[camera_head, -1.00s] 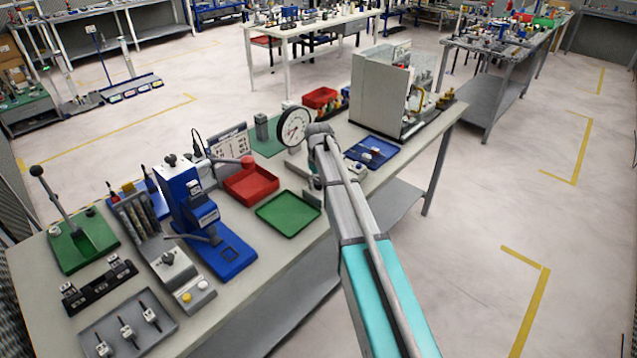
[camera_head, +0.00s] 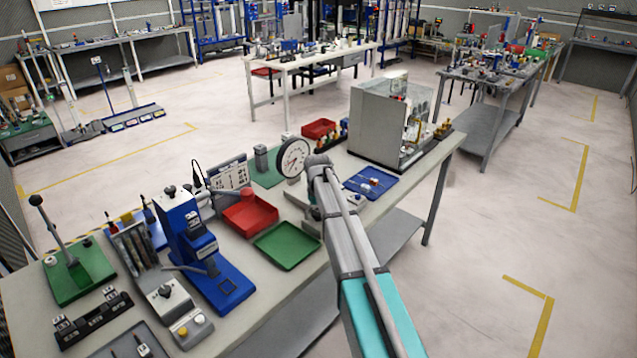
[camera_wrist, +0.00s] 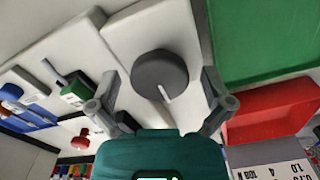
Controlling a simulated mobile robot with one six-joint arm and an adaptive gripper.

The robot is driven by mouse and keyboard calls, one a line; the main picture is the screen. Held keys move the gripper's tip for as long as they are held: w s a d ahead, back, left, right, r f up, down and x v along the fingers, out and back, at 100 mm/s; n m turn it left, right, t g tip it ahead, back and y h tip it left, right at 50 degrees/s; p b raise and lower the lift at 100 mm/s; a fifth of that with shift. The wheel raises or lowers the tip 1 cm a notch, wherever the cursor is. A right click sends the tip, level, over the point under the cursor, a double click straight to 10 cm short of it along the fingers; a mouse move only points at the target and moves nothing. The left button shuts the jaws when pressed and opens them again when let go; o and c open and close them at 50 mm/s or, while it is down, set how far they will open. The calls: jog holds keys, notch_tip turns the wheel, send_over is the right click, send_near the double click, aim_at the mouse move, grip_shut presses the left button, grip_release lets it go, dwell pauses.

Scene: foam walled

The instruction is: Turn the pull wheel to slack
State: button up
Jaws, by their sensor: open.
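In the wrist view a dark grey round wheel (camera_wrist: 159,74) with a white pointer line on it sits on a pale grey block (camera_wrist: 190,35). I take it to be the pull wheel. My gripper (camera_wrist: 160,86) is open, with one finger on each side of the wheel. Gaps show between the fingers and the wheel, and I cannot tell the height difference. In the head view my gripper (camera_head: 313,212) is low over the bench, beside the green tray, and my arm hides the wheel there.
A white-faced dial (camera_head: 293,158) stands just behind my wrist. A green tray (camera_head: 287,246) and a red tray (camera_head: 250,216) lie to the left, a blue tray (camera_head: 370,183) to the right. A grey enclosure (camera_head: 380,125) stands further right. The floor at right is clear.

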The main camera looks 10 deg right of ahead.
jog(key=m, duration=1.3)
jog(key=shift+d, duration=0.1)
jog(key=m, duration=0.5)
jog(key=shift+s, duration=0.1)
notch_tip(320, 180, up, 14)
jog(key=p, duration=1.3)
jog(key=shift+p, duration=0.4)
jog(key=shift+f, duration=0.1)
jog(key=s+a+f+n+b, duration=0.1)
jog(key=s+n, duration=0.6)
jog(key=s, duration=0.7)
jog(key=s+f+n+b, duration=0.2)
jog(key=s+n, duration=0.5)
jog(key=s, duration=0.8)
jog(key=shift+a+n, duration=0.3)
jog(key=shift+a, duration=0.1)
